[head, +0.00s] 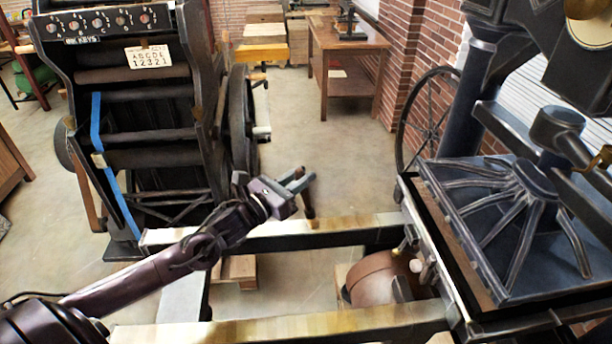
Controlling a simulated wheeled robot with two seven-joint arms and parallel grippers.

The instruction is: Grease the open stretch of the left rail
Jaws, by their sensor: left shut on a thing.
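Two rails run left to right out from the press on the right. The far rail (340,224) has a yellowish-brown top toward the press and a paler left end. The near rail (300,325) has a yellowish-brown top along most of its length. I cannot tell for certain which is called left. My forearm covers part of the far rail. My right gripper is not in view.
The press bed with a dark ribbed platen (520,225) stands at the right. A brown drum (383,280) lies between the rails. A tall dark press (145,120) with rollers stands at the left back. A wooden table (345,50) is farther back. Open floor lies between.

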